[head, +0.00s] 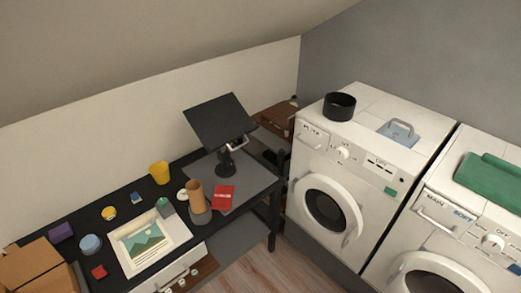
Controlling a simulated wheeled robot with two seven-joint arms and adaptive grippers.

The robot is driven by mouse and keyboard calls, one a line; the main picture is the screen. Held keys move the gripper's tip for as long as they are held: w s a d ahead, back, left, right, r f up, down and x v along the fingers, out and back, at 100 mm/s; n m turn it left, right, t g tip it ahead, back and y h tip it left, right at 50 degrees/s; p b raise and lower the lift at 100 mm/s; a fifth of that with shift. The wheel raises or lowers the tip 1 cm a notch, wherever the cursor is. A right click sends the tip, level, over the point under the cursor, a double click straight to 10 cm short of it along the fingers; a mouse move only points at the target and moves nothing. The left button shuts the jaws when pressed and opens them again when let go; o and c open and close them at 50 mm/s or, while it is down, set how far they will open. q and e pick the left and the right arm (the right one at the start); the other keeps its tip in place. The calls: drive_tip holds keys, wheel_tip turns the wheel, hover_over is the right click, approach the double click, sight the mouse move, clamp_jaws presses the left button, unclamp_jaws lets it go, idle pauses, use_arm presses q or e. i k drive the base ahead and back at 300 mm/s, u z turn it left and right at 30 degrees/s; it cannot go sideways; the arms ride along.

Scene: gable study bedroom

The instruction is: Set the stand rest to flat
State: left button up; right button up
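The stand (227,160) is on the black desk, at its far right end, on a grey mat. Its rest is a dark flat panel (218,121), tilted on top of a short black post with a round base. A small light-coloured handle or bar (237,145) with a reddish part shows at the panel's lower edge; its details are too small to tell. The panel looks empty. Neither of my grippers is in view.
Near the stand are a red packet (223,198), a brown cylinder (195,194) and a yellow cup (159,173). A picture (146,242) lies on the desk (131,213). White washing machines (345,160) stand right, one with a black pot (339,106). The sloped ceiling is low at left.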

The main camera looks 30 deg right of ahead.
sight(219, 122)
drive_tip(key=z, duration=0.2)
drive_tip(key=k, duration=0.35)
drive_tip(key=z, duration=0.85)
drive_tip(key=i, duration=1)
drive_tip(key=u, duration=0.45)
